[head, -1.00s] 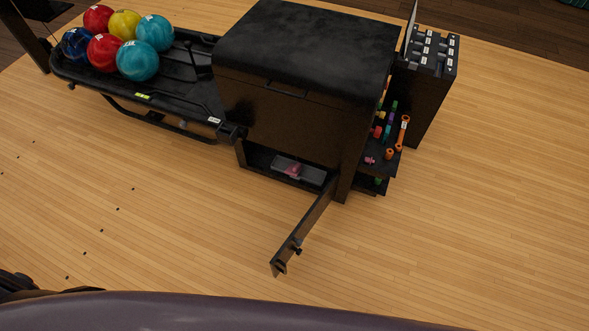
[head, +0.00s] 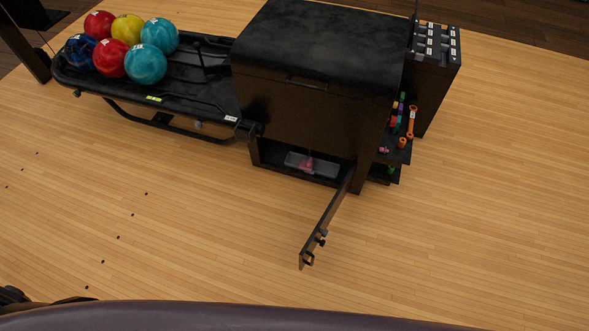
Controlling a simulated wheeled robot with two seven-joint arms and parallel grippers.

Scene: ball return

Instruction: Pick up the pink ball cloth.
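A small pink item, which looks like the pink ball cloth (head: 307,165), lies in a grey tray (head: 328,168) inside the low compartment of the black ball-return cabinet (head: 310,110). The cabinet's low door (head: 326,225) stands open and sticks out toward me over the floor. The cloth is small and dark in this view, so its shape is hard to make out. Neither of my grippers can be seen in the head view. A dark part of my own body shows at the lower left edge.
Several bowling balls (head: 145,64) sit on the black rack (head: 190,92) left of the cabinet. Shelves with small coloured items (head: 411,122) are on the cabinet's right side. The wooden floor (head: 200,240) in front is open, with small dark dots at left.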

